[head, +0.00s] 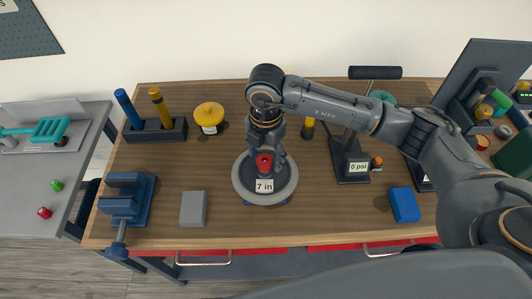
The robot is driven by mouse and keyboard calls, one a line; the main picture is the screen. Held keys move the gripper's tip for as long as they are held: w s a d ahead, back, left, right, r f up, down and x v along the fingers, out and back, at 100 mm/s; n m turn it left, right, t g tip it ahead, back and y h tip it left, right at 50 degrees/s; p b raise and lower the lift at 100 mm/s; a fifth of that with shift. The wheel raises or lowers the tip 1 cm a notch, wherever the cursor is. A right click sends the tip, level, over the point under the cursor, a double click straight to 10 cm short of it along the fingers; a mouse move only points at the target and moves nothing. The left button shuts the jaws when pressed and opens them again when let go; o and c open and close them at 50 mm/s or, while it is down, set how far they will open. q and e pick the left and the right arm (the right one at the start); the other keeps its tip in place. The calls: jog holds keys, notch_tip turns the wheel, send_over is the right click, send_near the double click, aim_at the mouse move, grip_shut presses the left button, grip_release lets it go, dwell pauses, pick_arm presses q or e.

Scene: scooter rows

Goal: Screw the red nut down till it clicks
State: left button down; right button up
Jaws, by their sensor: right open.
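A red nut (264,160) sits at the middle of a round grey wheel-like disc (242,183), which bears a "7 in" label (264,186). My right gripper (265,157) points down over the disc from above. Its fingers are open, around the red nut on either side; I cannot tell whether they touch it. The gripper partly hides the nut's top and whatever it sits on. My left gripper is not in view.
A blue vise (125,203) and grey block (193,209) stand left of the disc. A yellow-topped pot (209,115) and tool holder (155,133) are behind. A pump reading "0 psi" (352,165) and blue block (404,204) are right. A grey side table (75,160) stands left.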

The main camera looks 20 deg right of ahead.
aim_at(266, 156)
notch_tip(266, 156, up, 12)
dwell(0.5)
jog(key=n+b, duration=1)
jog(key=n, duration=1.1)
jog(key=shift+d+n+b, duration=0.1)
jog(key=shift+n+b, duration=0.2)
jog(key=shift+n, duration=0.1)
jog(key=shift+w, duration=0.1)
